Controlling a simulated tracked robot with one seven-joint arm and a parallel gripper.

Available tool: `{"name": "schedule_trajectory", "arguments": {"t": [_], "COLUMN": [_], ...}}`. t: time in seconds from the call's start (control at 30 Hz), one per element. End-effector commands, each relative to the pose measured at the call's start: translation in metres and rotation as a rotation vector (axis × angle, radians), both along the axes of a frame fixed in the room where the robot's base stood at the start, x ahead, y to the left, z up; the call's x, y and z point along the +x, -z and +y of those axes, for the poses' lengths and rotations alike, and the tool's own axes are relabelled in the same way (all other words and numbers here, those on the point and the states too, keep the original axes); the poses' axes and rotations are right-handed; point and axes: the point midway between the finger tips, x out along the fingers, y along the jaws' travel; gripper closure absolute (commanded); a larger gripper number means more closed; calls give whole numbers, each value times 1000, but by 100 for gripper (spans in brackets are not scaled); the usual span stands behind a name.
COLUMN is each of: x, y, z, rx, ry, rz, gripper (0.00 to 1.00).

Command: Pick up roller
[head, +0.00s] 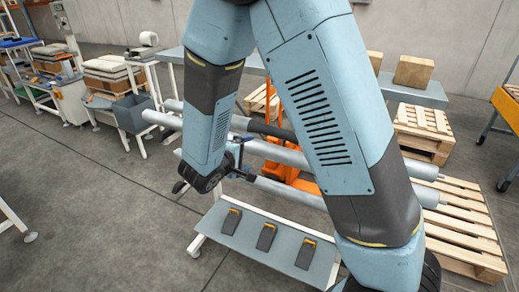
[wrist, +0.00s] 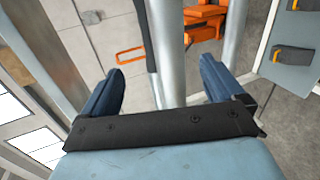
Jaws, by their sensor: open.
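Several long grey rollers lie side by side across a stand in the head view, one of them with its left end (head: 160,119) showing. My arm hides their middle parts. In the wrist view one roller (wrist: 168,45) runs up between the two blue fingers of my gripper (wrist: 160,78). The fingers are open and spread to either side of it, and I cannot tell how deep it lies between them. My gripper (head: 208,183) shows only partly in the head view, among the rollers.
Below the rollers a grey shelf (head: 215,247) carries three dark pedals with orange parts, one being the middle pedal (head: 266,237). An orange frame (head: 280,170) stands behind. A wooden pallet (head: 465,225) lies at right. Open floor lies front left.

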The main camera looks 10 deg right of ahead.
Motion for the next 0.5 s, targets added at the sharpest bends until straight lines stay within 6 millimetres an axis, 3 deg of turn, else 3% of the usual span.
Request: {"name": "schedule_trajectory", "arguments": {"t": [0.1, 0.2, 0.5], "x": [1, 4, 41], "y": [11, 15, 31], "z": [15, 18, -5], "rx": [-13, -16, -16], "ry": [-50, -65, -65], "rz": [-11, -16, -16], "gripper": [5, 5, 5]}}
